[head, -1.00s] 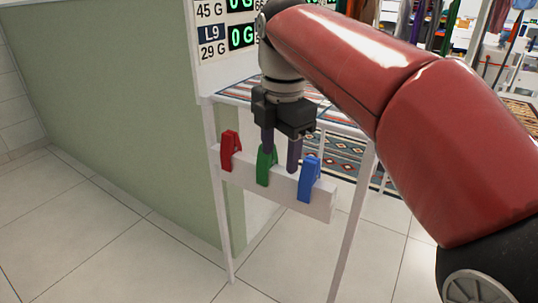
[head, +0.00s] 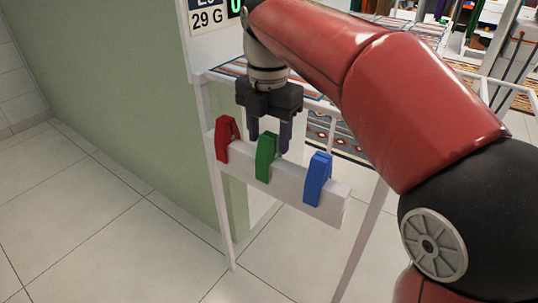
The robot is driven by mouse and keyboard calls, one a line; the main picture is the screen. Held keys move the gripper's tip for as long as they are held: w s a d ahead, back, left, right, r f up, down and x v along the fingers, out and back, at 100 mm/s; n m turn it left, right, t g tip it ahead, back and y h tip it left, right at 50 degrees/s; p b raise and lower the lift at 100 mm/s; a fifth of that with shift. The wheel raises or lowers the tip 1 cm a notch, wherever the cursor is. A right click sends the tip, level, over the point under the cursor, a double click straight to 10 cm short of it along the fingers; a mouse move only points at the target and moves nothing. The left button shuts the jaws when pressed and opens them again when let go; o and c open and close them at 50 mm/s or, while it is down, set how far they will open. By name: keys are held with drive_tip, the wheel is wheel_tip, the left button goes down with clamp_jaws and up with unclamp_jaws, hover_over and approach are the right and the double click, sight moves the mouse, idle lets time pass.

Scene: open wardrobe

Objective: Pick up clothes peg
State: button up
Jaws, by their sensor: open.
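Three clothes pegs sit on a white bar at the front of a white-legged stand. The red peg (head: 223,139) is at the left, the green peg (head: 265,157) in the middle and the blue peg (head: 318,179) at the right. My gripper (head: 270,139) points down, open and empty. Its two dark purple fingers are at about the height of the top of the green peg, one on its left and one on its right in the picture. The fingers look to be behind the peg; I cannot tell the exact depth.
The white bar (head: 332,206) runs between thin white legs. A striped cloth top (head: 308,88) lies behind my gripper. A green wall panel (head: 120,90) stands at the left, and a sign with numbers (head: 208,18) above. The tiled floor in front is clear.

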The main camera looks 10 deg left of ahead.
drive_tip(key=shift+f, duration=0.85)
drive_tip(key=shift+c, duration=0.4)
drive_tip(key=c, duration=1)
drive_tip(key=shift+o, duration=0.2)
drive_tip(key=shift+r, duration=0.1)
